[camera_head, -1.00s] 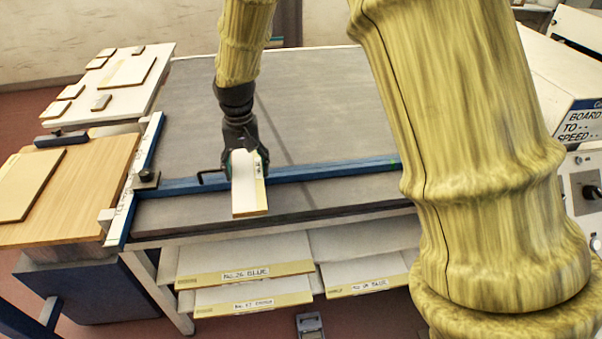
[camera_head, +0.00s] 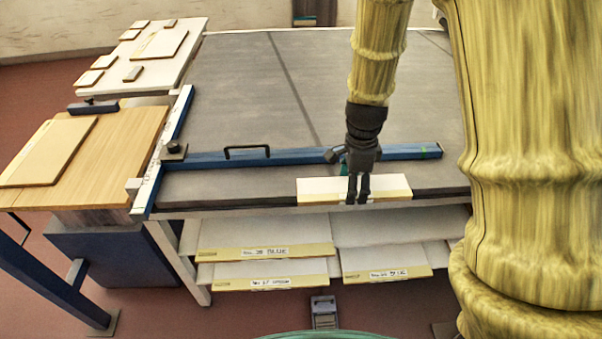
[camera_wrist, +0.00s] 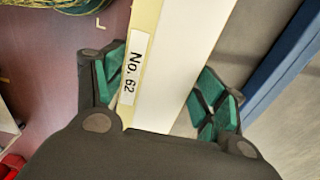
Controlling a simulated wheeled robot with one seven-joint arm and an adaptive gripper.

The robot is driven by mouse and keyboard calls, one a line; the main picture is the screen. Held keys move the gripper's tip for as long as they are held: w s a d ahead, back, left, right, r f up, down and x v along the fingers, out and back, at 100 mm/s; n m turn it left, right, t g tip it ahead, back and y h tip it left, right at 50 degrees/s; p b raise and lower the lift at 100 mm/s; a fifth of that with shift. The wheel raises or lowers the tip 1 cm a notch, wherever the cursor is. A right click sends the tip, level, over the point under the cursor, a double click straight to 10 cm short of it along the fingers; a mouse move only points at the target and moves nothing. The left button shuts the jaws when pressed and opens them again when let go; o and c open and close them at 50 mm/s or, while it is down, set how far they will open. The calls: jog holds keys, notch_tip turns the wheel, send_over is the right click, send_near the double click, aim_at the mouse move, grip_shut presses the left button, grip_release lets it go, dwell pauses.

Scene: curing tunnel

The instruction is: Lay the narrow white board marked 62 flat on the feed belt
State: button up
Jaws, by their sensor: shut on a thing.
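The narrow white board marked 62 (camera_head: 325,187) has a pale yellow edge strip; its "No. 62" label reads in the wrist view (camera_wrist: 133,70). My gripper (camera_head: 358,196) is shut on it, with green-padded fingers (camera_wrist: 160,95) on either side. In the head view the board lies crosswise at the front edge of the grey feed belt (camera_head: 240,90), roughly parallel to that edge. I cannot tell whether it touches the belt or hangs just above it.
A blue bar with a black handle (camera_head: 215,158) crosses the belt just behind the board. Labelled boards (camera_head: 265,253) lie on shelves below. A wooden table (camera_head: 120,145) and a white table with pieces (camera_head: 190,60) stand left. The belt behind the bar is clear.

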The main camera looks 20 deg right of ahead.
jog(key=w+a+p, duration=0.1)
jog(key=w+a, duration=0.2)
jog(key=w, duration=0.1)
jog(key=w+a+f+p, duration=0.1)
jog(key=w+a+p, duration=0.1)
jog(key=w+a, duration=0.1)
jog(key=w+a+p, duration=0.1)
jog(key=w+a, duration=0.2)
jog(key=w, duration=0.2)
jog(key=shift+w+f+p, duration=0.15)
jog(key=shift+w+p, duration=0.05)
jog(key=shift+p, duration=0.2)
jog(key=shift+w, duration=0.1)
jog(key=shift+f+p, duration=0.9)
jog(key=shift+f, duration=0.9)
jog(key=shift+f, duration=0.2)
jog(key=o, duration=0.8)
jog(key=shift+o, duration=0.2)
jog(key=shift+r, duration=0.25)
